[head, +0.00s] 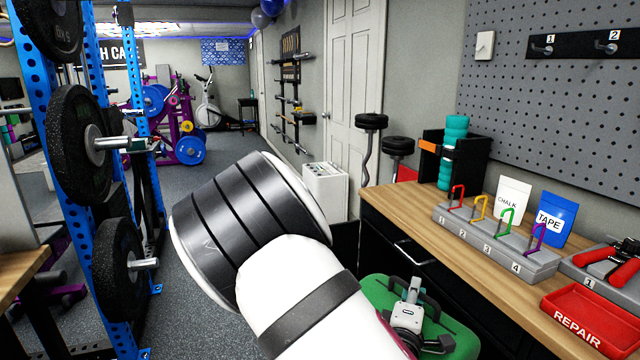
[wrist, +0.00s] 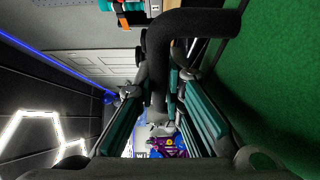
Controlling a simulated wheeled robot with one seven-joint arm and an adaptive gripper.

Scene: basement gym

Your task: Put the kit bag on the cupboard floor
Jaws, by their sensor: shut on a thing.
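The green kit bag (head: 440,335) is at the bottom of the head view, in front of the dark cupboard (head: 400,240) under the wooden worktop. My gripper (head: 412,292) is over the bag's top, at its dark handle. In the wrist view, the teal-padded fingers of my gripper (wrist: 160,90) are on either side of the thick black handle (wrist: 160,55), shut on it. The bag's green side (wrist: 275,80) fills the right of that view. The cupboard floor is not visible, and the bag's underside is out of frame.
The worktop (head: 400,205) carries a numbered hook rack (head: 495,240), a red repair tray (head: 590,318), and chalk and tape packs. A blue rack with black plates (head: 85,145) stands at left. Open grey floor (head: 235,170) lies beyond my arm.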

